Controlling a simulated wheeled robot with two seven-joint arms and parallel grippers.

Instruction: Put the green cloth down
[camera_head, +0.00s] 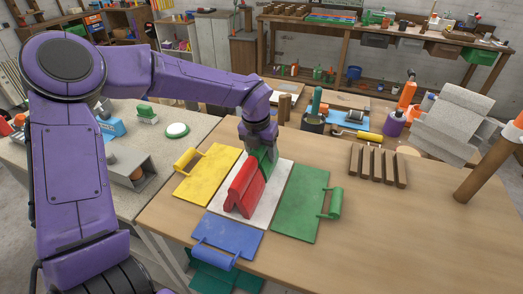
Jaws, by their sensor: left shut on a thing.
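My left gripper (262,147) points down over the white square board (275,195) on the wooden table. It is shut on the green cloth (267,160), a small part of which shows just below the fingers. The lower part of the cloth is hidden behind the red tent-shaped piece (243,188), which stands on the white board. I cannot tell whether the green cloth touches the board or the red piece. My right gripper is not in view.
Around the white board lie a yellow panel (208,173), a blue panel (228,236) and a green panel (299,202), each with a roll at one side. A slatted wooden rack (378,168) stands to the right. The table's right front is clear.

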